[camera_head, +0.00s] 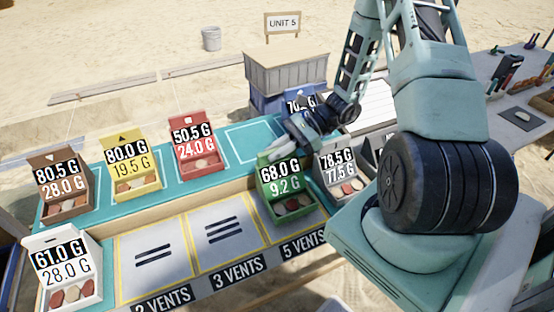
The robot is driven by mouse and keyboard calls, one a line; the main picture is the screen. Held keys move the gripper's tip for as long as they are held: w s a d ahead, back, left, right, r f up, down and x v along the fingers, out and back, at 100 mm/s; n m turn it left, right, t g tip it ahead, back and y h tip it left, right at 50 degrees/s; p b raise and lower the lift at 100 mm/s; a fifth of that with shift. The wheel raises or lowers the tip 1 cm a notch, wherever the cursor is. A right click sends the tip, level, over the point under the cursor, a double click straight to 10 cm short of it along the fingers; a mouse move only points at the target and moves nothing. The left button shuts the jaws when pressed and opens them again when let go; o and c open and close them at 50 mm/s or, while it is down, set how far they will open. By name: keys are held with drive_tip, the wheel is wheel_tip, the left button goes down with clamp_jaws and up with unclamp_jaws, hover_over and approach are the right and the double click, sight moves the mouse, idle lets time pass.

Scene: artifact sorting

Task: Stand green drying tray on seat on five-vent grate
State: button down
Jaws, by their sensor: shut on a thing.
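The green drying tray (285,188), marked 68.0 G and 9.2 G, holds several dark red and pale pieces. My gripper (274,155) is shut on its upper back edge, and the tray looks upright. The tray is over the seat marked 5 VENTS (306,222) and hides most of that grate and its slots. I cannot tell whether the tray rests on the grate or hangs just above it. The fingertips are small and partly hidden behind the tray's back panel.
Grates marked 2 VENTS (157,262) and 3 VENTS (224,232) are empty. A white tray (64,270) stands at front left. Brown (62,180), yellow (129,160) and red (195,140) trays stand on the teal strip. A grey tray (341,172) stands close right of the green one.

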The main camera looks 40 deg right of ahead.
sight(287, 182)
drive_tip(key=shift+f, duration=1.6)
drive_tip(key=c, duration=1.4)
unclamp_jaws()
